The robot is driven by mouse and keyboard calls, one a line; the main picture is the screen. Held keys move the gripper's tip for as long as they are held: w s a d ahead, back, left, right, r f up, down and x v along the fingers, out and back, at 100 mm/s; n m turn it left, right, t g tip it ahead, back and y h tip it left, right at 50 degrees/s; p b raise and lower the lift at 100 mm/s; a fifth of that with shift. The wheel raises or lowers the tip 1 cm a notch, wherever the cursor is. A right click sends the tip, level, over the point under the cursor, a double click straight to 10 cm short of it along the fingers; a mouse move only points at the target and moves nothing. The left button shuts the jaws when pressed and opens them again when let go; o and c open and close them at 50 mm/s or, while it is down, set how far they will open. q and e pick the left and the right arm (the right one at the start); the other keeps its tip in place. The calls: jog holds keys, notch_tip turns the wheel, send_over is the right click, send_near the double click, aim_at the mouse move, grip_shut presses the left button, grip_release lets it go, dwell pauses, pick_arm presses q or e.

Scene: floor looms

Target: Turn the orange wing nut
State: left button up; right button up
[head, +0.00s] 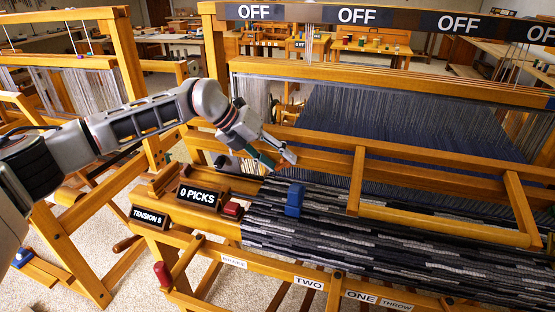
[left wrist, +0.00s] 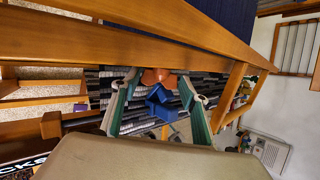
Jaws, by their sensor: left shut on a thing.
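The orange wing nut (left wrist: 157,77) shows in the left wrist view between the tips of my left gripper (left wrist: 159,84). The fingers stand one on each side of it. In the head view my left gripper (head: 275,160) reaches in from the left to the left end of the loom's front beams, and I cannot make out the wing nut there. My left gripper is shut on the wing nut. My right gripper is in neither view.
A blue block-like piece (head: 294,200) stands on the striped woven cloth (head: 350,230), close to my left gripper; it also shows in the left wrist view (left wrist: 160,103). Wooden beams (head: 420,170) run close by. Signs reading 0 PICKS (head: 198,196) and TENSION 8 (head: 150,217) sit at left.

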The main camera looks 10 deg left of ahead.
pick_arm(q)
jog(key=o, duration=1.1)
jog(key=v, duration=1.2)
